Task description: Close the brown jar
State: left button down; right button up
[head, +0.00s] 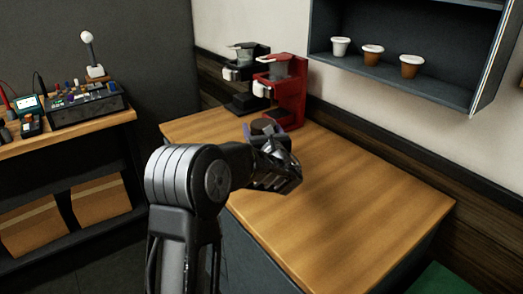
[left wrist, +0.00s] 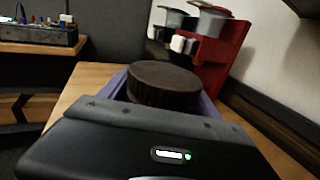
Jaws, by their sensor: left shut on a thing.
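My left gripper (head: 267,131) reaches over the wooden counter from the front left. It is shut on a dark brown round piece (head: 262,126) that looks like a jar or its lid. In the left wrist view this brown piece (left wrist: 164,84) shows a flat round top and a ridged side, upright between purple finger parts. Its lower part is hidden by the gripper, so I cannot tell whether a jar body is under it or whether it touches the counter. My right gripper is not in view.
A red brewer (head: 291,94) and a black brewer (head: 245,75) stand behind the gripper on the counter (head: 350,200). The counter's right part is clear. A wall shelf (head: 405,80) holds a white cup (head: 341,47) and two brown cups (head: 411,67) with white tops. A workbench (head: 70,132) stands left.

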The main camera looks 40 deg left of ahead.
pick_arm(q)
jog(key=shift+f, duration=1.05)
jog(key=shift+f, duration=1.85)
jog(key=shift+f, duration=0.1)
jog(key=shift+c, duration=0.7)
grip_release()
